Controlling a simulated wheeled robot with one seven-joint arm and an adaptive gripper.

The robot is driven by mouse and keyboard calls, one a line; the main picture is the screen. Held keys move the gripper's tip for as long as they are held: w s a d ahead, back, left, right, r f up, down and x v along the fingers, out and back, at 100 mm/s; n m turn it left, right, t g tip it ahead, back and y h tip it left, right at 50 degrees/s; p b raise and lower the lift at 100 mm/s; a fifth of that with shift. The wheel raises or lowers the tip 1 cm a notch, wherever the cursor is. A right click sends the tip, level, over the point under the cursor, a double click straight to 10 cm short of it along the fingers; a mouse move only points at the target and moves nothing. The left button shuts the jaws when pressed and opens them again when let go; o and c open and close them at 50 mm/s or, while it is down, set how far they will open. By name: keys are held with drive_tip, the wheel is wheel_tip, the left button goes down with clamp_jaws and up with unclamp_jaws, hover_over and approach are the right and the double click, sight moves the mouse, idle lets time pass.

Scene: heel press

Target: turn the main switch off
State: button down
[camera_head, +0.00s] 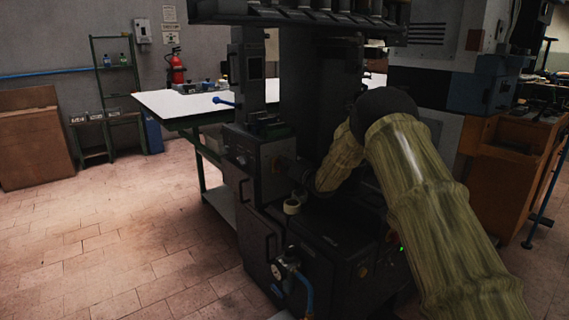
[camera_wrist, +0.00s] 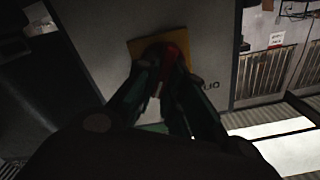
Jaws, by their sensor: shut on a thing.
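The main switch is a red knob (camera_wrist: 172,52) on a yellow plate (camera_wrist: 144,49) in the wrist view, set on a grey panel (camera_wrist: 108,28). My gripper (camera_wrist: 168,72) is shut on the red knob, with one dark finger on each side of it. The fingers hide much of the knob, so I cannot tell which way it is turned. The switch itself is hidden there behind my gripper and arm.
A roll of tape (camera_head: 292,206) lies on the machine's ledge beneath my forearm. A gauge with a blue hose (camera_head: 303,284) is low on the press front. A white-topped table (camera_head: 170,101) stands behind the press. The tiled floor at left is clear.

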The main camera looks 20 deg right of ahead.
drive_tip(key=n+p, duration=0.1)
drive_tip(key=n, duration=0.2)
drive_tip(key=shift+s+a+n, duration=0.1)
drive_tip(key=shift+n, duration=0.2)
drive_tip(key=n, duration=0.3)
drive_tip(key=shift+a+n, duration=0.15)
drive_tip(key=shift+n, duration=0.15)
drive_tip(key=n, duration=0.3)
drive_tip(key=shift+s+a+f+n, duration=0.1)
drive_tip(key=shift+a+n, duration=0.05)
drive_tip(key=shift+n, duration=0.25)
drive_tip(key=shift+a+f+n, duration=0.1)
drive_tip(key=shift+n, duration=1.9)
drive_tip(key=c, duration=1.5)
unclamp_jaws()
drive_tip(key=shift+s, duration=0.1)
